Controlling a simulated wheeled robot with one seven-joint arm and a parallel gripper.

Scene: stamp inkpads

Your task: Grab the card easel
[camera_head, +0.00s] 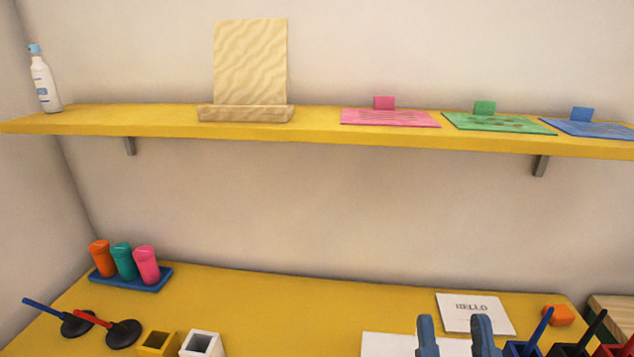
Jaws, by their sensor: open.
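The card easel (250,65) is a light wooden stand with a tall wavy-grained back panel and a low front ledge. It stands upright on the yellow wall shelf, left of the middle, with nothing on it. My gripper (455,338) is at the bottom edge of the view, right of centre, low over the table and well below and to the right of the easel. Its two blue-grey fingers are apart, with nothing seen between them. The rest of the gripper is cut off by the frame.
The yellow shelf (320,131) also holds a white bottle (44,84) at left and pink (390,118), green (499,123) and blue (592,129) mats at right. The yellow table (300,300) below carries bottles on a blue tray, stamps and a HELLO card (475,313).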

